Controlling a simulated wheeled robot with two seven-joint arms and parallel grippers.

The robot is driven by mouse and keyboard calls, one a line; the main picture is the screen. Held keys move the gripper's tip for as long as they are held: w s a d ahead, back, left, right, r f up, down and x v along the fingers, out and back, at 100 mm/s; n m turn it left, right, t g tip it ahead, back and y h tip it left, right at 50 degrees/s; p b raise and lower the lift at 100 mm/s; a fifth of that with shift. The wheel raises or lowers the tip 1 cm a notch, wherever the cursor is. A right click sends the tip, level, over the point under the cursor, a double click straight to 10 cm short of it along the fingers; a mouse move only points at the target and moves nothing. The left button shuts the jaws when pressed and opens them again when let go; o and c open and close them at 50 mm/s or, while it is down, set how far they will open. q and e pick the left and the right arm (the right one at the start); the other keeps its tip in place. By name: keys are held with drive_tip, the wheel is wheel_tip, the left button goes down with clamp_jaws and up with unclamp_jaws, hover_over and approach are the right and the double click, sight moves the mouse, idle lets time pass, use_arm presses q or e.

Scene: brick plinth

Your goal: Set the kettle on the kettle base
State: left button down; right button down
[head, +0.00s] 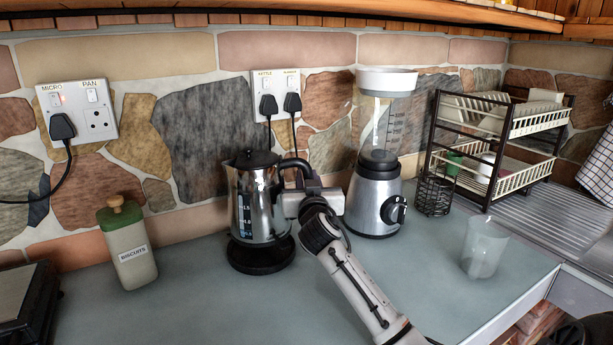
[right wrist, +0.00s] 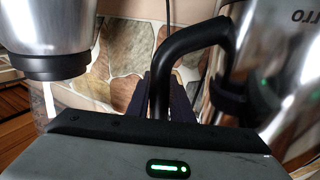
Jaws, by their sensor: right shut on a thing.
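The kettle (head: 256,205), polished steel with a black lid and black handle, is upright at the middle of the counter. The black round kettle base (head: 262,262) shows directly below it. I cannot tell whether the kettle rests on the base or hovers just above it. My right gripper (head: 301,197) is at the kettle's right side, shut on the black handle. In the right wrist view the handle (right wrist: 163,75) passes between the fingers, with the kettle's steel body (right wrist: 285,75) on the right. The handle's lower part is hidden. My left gripper is not in view.
A steel blender (head: 375,195) stands close to the right of my gripper. A green-lidded biscuit tin (head: 128,245) is at the left. A clear cup (head: 484,248) and a dish rack (head: 490,150) are at the right. Plugged cords hang behind the kettle from a wall socket (head: 277,95).

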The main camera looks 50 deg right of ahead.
drive_tip(key=shift+f+b, duration=1.1)
drive_tip(key=shift+f, duration=0.85)
drive_tip(key=shift+w+a, duration=0.1)
drive_tip(key=shift+a, duration=0.1)
drive_tip(key=shift+f+b, duration=0.55)
drive_tip(key=shift+b, duration=0.2)
idle(0.3)
